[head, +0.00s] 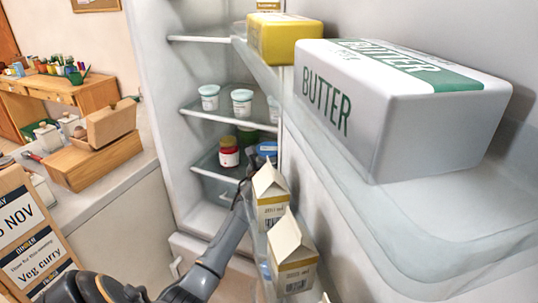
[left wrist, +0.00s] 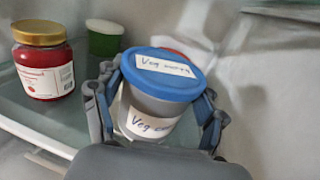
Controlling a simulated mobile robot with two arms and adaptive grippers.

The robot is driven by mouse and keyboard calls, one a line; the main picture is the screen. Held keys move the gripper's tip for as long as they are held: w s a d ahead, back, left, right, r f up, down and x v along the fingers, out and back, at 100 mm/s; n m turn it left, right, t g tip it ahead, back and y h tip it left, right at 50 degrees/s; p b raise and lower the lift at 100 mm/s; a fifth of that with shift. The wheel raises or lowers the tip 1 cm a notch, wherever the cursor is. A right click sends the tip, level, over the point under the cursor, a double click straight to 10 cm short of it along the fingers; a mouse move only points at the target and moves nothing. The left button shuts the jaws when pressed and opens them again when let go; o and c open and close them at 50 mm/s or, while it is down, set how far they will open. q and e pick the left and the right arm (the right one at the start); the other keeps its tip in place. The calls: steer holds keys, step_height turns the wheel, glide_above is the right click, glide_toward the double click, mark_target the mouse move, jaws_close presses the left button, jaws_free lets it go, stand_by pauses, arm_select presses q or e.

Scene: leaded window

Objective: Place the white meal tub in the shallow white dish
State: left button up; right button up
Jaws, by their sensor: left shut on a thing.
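The meal tub (left wrist: 158,108) is whitish with a blue lid, and handwritten "Veg curry" labels show on lid and side. In the left wrist view my left gripper (left wrist: 160,95) is shut on it, with a finger on each side. In the head view the blue lid (head: 267,148) shows inside the fridge, partly hidden by a carton and the door shelf. My left gripper (head: 257,161) reaches in there past the cartons. I cannot make out the shallow white dish with certainty. My right gripper is not in view.
A red jar (left wrist: 43,62) and a green tub (left wrist: 104,38) stand left of the meal tub. Two cartons (head: 270,195) and a butter pack (head: 390,110) fill the door shelves near my arm. White pots (head: 209,97) stand on the shelf above. A wooden box (head: 95,160) sits on the counter.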

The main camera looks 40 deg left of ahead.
arm_select(q)
steer(key=shift+f, duration=0.15)
steer(key=o, duration=1.6)
steer(key=shift+c, duration=0.2)
steer(key=shift+r, duration=0.3)
steer(key=v, duration=1.2)
